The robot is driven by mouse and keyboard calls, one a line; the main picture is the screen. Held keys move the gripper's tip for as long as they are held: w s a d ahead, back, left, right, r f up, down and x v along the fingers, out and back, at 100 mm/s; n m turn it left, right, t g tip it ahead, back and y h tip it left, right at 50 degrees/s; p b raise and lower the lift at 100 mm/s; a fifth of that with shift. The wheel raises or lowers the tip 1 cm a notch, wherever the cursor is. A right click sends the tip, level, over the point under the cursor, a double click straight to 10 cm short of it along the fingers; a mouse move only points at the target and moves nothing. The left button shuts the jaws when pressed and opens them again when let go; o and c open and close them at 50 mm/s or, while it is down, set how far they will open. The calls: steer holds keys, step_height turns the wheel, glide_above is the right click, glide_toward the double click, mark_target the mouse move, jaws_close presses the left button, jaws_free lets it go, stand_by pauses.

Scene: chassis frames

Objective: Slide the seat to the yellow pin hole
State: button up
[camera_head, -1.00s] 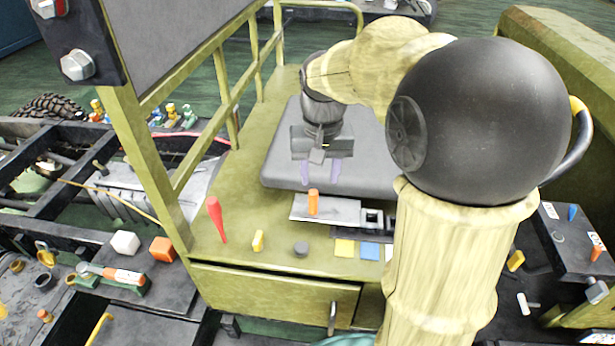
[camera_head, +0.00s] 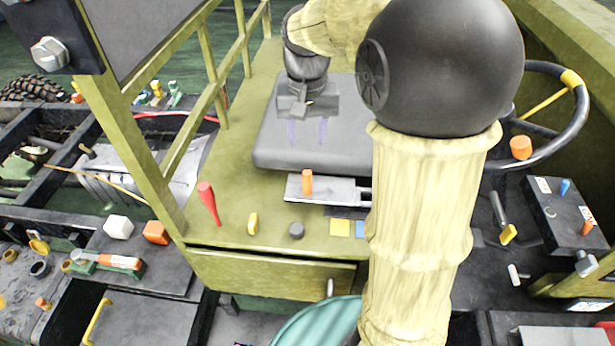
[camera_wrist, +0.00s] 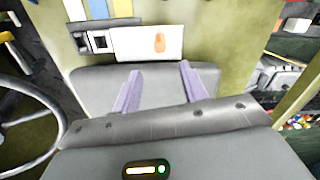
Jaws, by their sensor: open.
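The grey seat (camera_head: 272,148) sits on the olive platform, and its front part shows in the wrist view (camera_wrist: 92,88). My gripper (camera_head: 307,131) is open and empty over the seat. Its two purple fingers, also in the wrist view (camera_wrist: 160,70), point toward the seat's front edge; I cannot tell whether they touch it. A pale plate (camera_head: 335,191) projects from the seat's front, with an upright orange pin (camera_head: 307,182) on it. In front are a yellow square (camera_head: 340,228) and a blue square (camera_head: 360,230). I see no pin hole; my arm hides the plate's right end.
A red handle (camera_head: 208,202), a yellow lever (camera_head: 253,223) and a dark knob (camera_head: 297,230) stand left of the squares. A rail (camera_head: 197,135) borders the platform's left side. A steering wheel (camera_head: 582,105) and a control box (camera_head: 565,210) are at right.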

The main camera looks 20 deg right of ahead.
mark_target(306, 172)
step_height(306, 172, down, 14)
steer(key=shift+w+r+p, duration=0.1)
steer(key=shift+r+p, duration=0.1)
steer(key=shift+p, duration=0.7)
steer(key=shift+f, duration=0.15)
steer(key=shift+s, duration=0.2)
steer(key=shift+c, duration=0.2)
steer(key=shift+w, duration=0.1)
jaws_close()
steer(key=shift+a, duration=0.1)
